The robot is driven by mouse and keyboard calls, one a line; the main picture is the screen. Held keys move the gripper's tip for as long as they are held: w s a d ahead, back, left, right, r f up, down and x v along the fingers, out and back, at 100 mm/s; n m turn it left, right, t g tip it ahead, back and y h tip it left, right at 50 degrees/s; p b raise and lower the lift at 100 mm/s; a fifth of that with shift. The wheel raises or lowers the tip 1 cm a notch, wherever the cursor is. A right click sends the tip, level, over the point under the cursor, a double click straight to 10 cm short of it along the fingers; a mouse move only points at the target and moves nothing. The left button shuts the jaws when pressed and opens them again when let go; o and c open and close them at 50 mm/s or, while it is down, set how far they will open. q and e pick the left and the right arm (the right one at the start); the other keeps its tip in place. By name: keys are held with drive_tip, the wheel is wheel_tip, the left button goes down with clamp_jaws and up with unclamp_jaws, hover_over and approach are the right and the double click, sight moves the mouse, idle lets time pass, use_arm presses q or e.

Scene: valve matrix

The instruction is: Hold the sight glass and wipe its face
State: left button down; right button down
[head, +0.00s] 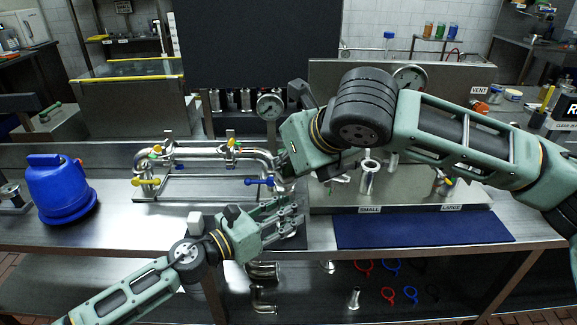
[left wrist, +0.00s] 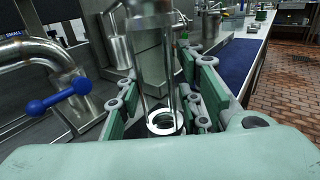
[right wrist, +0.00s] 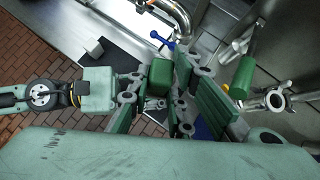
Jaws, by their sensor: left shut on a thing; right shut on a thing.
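My left gripper (head: 288,216) is low at the front of the bench, left of the blue mat. In the left wrist view, a clear glass cylinder with a pale end ring, the sight glass (left wrist: 165,123), stands between its fingers, which are shut on it. My right gripper (right wrist: 165,110) points down above the bench in the right wrist view. A green block (right wrist: 160,78) shows between its fingers and seems to be what it is shut on, though its edges merge with the green finger pads. In the head view, my right arm hides most of that gripper.
Steel pipework with a blue handle (head: 259,181) and a yellow handle (head: 146,181) stands behind the left gripper. The blue mat (head: 420,229) is bare. A steel fitting (head: 368,178) stands behind it.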

drive_tip(key=shift+r, duration=2.75)
use_arm(q)
drive_tip(key=c, duration=1.1)
unclamp_jaws()
